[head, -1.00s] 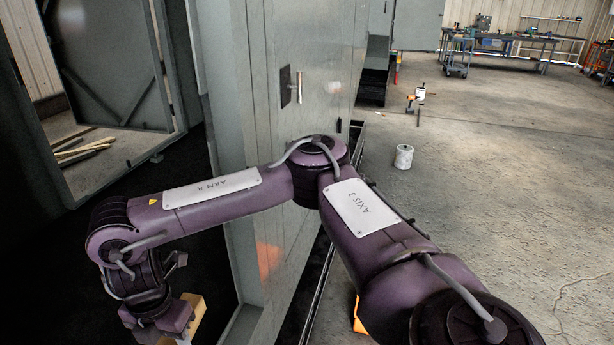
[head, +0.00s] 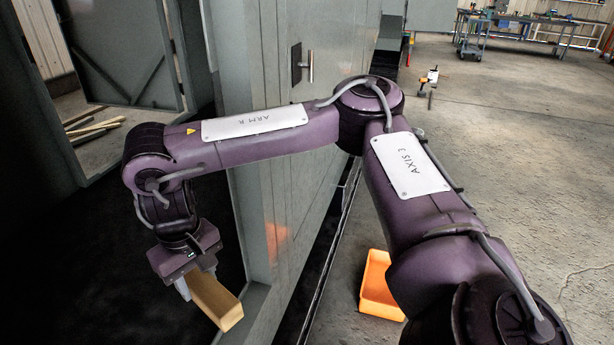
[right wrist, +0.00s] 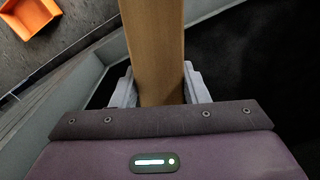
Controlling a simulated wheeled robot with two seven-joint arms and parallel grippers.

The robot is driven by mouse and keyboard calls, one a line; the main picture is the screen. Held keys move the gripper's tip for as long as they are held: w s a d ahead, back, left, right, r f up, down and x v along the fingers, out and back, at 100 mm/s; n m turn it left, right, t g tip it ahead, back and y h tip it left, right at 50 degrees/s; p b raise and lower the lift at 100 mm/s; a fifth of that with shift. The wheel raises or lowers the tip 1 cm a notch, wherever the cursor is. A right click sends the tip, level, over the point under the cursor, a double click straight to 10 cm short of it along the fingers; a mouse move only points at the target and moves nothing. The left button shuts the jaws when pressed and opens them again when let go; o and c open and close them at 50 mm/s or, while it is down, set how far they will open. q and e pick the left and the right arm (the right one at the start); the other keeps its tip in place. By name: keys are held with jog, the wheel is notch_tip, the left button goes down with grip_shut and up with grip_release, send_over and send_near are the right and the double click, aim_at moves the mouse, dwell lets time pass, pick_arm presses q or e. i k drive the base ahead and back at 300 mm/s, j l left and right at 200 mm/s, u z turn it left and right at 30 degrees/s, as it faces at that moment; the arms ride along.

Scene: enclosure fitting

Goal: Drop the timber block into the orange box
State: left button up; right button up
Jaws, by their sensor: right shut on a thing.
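The timber block (head: 214,300) is a pale brown wooden bar. My right gripper (head: 196,280) is shut on it and holds it in the air, with its long end pointing out to the lower right. In the right wrist view the timber block (right wrist: 153,45) sits between the two grey fingers (right wrist: 156,88). The orange box (head: 379,287) stands on the concrete floor at the lower middle, partly hidden by my right arm. The orange box also shows at the upper left of the right wrist view (right wrist: 30,18). A grey panel stands between the block and the box. My left gripper is not in view.
The tall grey enclosure panel (head: 285,190) with a door handle (head: 308,63) runs along the middle. A dark floor lies to its left. Loose timber strips (head: 92,128) lie at the far left. Open concrete floor (head: 520,190) lies to the right.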

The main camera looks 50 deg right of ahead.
aim_at(377, 294)
jog(key=z, duration=2.3)
